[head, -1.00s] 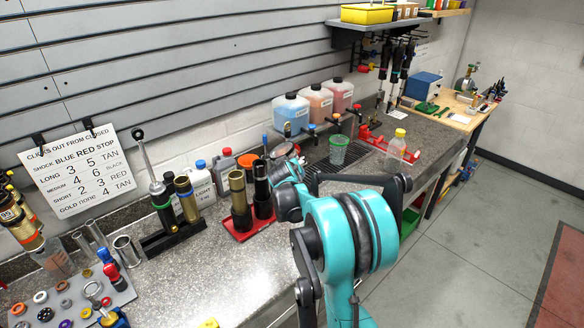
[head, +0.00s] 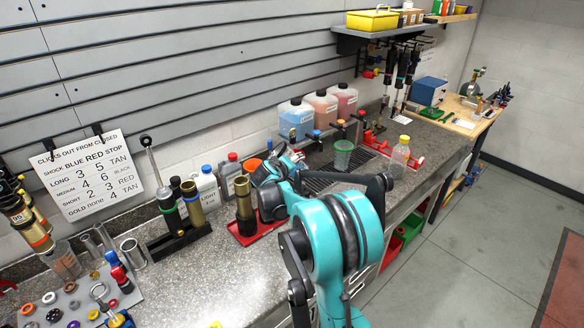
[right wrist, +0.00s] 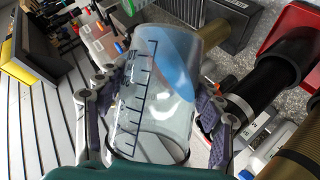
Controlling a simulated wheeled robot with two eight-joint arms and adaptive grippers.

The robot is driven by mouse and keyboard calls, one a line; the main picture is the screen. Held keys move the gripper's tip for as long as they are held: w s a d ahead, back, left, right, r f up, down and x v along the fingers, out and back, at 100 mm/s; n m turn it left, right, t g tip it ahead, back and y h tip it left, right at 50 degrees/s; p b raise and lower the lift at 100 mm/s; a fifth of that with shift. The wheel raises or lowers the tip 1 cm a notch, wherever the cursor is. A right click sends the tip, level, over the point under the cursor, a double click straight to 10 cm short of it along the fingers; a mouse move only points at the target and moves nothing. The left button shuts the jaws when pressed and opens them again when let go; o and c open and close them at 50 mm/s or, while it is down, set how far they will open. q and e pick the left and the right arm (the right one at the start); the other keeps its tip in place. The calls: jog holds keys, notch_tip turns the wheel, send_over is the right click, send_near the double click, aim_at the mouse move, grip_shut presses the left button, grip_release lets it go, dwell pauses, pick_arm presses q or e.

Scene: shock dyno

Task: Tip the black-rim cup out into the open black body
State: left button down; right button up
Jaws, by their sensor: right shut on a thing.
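My right gripper (right wrist: 155,110) is shut around a clear graduated cup (right wrist: 140,95), with blue liquid (right wrist: 178,65) toward its far end and a dark ring at its near end. The cup is tilted in the right wrist view. The black body (right wrist: 262,90) stands at the red tray (right wrist: 285,35), to the right of the cup and apart from it in that view. My left gripper is out of view.
White and grey bottles (head: 206,187) stand behind. A green cup (head: 343,153) and a yellow-capped bottle (head: 401,152) are on the right.

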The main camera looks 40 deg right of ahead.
aim_at(283, 153)
jog(key=shift+r+n+g+h+p, duration=0.35)
jog(key=shift+r+n+h, duration=0.3)
jog(key=shift+r, duration=0.25)
jog(key=shift+r+n+g+h+p, duration=0.3)
jog(key=shift+r+n+h, duration=0.15)
jog(key=shift+r+n, duration=0.35)
jog(key=shift+r, duration=0.15)
jog(key=shift+w+a+r+n+g+h+b, duration=0.2)
jog(key=shift+r+n+h+b, duration=0.3)
jog(key=shift+r+n, duration=0.15)
jog(key=shift+w+a+r+n+g+h+b, duration=0.2)
jog(key=shift+r+n+h+b, duration=0.2)
jog(key=shift+r+n+h, duration=0.15)
dwell(4.9)
